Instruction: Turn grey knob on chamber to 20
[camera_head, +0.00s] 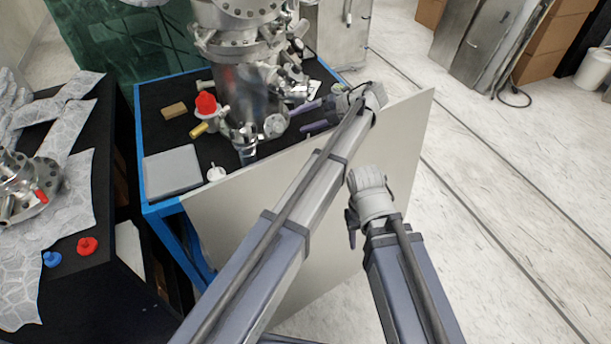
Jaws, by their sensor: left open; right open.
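The steel chamber (240,95) stands upright on the black-topped bench with the blue frame. A round grey knob-like part (275,125) is low on its right side; I cannot read any scale on it. My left gripper (297,120) is open, with its two bluish fingers pointing left at this part. The fingertips are just right of it, and I see a small gap, with nothing between the fingers. My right gripper (352,228) is open and away from the chamber, in front of the pale panel. Its fingers are mostly hidden behind its wrist.
The bench (142,125) also holds a red knob (206,104), a tan block (174,110), a brass piece (199,130) and a grey plate (172,172). A dark table with foil and fittings stands left.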

